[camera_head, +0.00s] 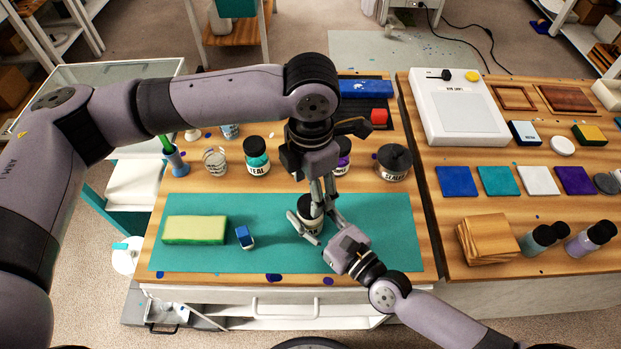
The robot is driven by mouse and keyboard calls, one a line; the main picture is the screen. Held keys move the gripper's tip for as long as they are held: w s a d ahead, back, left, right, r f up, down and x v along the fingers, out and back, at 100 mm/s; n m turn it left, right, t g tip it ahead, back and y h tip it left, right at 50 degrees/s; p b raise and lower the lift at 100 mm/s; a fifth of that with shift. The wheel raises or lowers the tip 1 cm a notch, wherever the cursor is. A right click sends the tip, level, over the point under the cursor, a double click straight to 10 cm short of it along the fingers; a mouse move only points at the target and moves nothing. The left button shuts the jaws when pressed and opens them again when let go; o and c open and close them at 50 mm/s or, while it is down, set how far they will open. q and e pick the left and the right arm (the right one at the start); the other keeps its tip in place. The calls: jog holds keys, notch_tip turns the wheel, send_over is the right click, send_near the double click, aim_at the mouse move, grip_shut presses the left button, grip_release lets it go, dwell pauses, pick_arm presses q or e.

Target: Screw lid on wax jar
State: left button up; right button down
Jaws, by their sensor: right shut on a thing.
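A small jar with a white label (311,224) and a dark lid (307,203) on top stands on the teal mat (390,245). My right gripper (317,226) comes in from the lower right and is shut on the jar, with a finger on either side. My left gripper (319,199) reaches down from above, its fingertips at the lid. The fingers partly hide the lid, so I cannot tell whether they grip it or how it sits on the jar.
A green and yellow sponge (195,230) and a small blue-capped item (244,237) lie on the mat. Behind it stand a teal jar (257,156) and a sealer jar (394,162). The mat's right side is free.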

pick_arm(q)
jog(key=n, duration=0.5)
jog(key=shift+r, duration=0.2)
jog(key=n, duration=0.5)
jog(key=shift+r+n, duration=0.25)
jog(key=shift+n, duration=0.15)
jog(key=n, duration=0.3)
jog(key=shift+r+n, duration=0.15)
jog(key=shift+n, duration=0.15)
jog(key=n, duration=0.5)
jog(key=shift+r+n, duration=0.2)
jog(key=shift+n, duration=0.1)
jog(key=n, duration=0.5)
jog(key=shift+r+n, duration=0.25)
jog(key=shift+n, duration=0.05)
jog(key=n, duration=0.3)
jog(key=shift+r+n, duration=0.15)
jog(key=shift+n, duration=0.25)
jog(key=n, duration=0.5)
jog(key=shift+r, duration=0.2)
jog(key=n, duration=0.4)
jog(key=shift+r, duration=0.15)
